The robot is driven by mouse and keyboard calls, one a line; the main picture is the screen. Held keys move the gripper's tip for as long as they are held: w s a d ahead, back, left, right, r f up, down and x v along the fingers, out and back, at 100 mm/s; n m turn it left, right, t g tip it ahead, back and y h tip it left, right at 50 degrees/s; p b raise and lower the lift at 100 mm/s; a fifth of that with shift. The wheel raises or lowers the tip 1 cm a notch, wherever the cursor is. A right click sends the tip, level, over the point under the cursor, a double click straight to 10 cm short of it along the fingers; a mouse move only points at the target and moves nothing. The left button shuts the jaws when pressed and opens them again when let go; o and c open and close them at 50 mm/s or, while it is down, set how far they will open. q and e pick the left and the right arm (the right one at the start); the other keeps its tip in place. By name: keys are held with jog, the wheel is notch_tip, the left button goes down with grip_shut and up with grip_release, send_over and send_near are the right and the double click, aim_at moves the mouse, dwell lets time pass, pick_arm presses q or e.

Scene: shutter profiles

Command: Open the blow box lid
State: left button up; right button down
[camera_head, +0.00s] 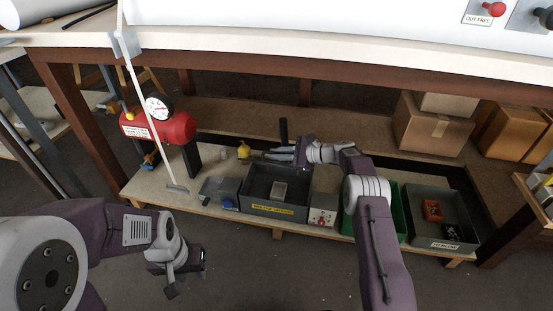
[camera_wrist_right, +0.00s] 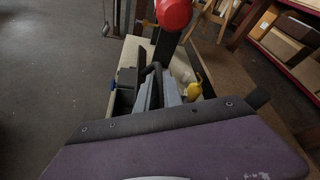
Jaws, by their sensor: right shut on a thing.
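An open-topped dark grey box (camera_head: 246,202) with a yellow label on its front stands on the low bench. I cannot read the label, so I cannot tell for sure that it is the blow box. In the right wrist view the fingers (camera_wrist_right: 160,92) are shut on a dark bar-like piece (camera_wrist_right: 152,69); whether this belongs to the lid is unclear. My left gripper (camera_head: 180,272) hangs in front of the bench, apart from everything; its jaw gap is unclear.
A red tank with a gauge (camera_head: 176,128) stands at the bench's left. A small grey unit with a blue part (camera_head: 222,192), a yellow bottle (camera_head: 244,150), a control box with a red button (camera_head: 322,207), a green bin (camera_head: 400,222) and a grey bin (camera_head: 437,238) share the bench.

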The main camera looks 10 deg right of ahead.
jog(key=c, duration=1.8)
grip_release()
jog(key=shift+o, duration=0.2)
jog(key=shift+d+r+p, duration=0.15)
jog(key=shift+d+p, duration=0.05)
jog(key=shift+p, duration=0.1)
jog(key=p+v, duration=0.5)
jog(key=v, duration=0.3)
jog(key=shift+s+d, duration=0.25)
jog(key=shift+d, duration=0.05)
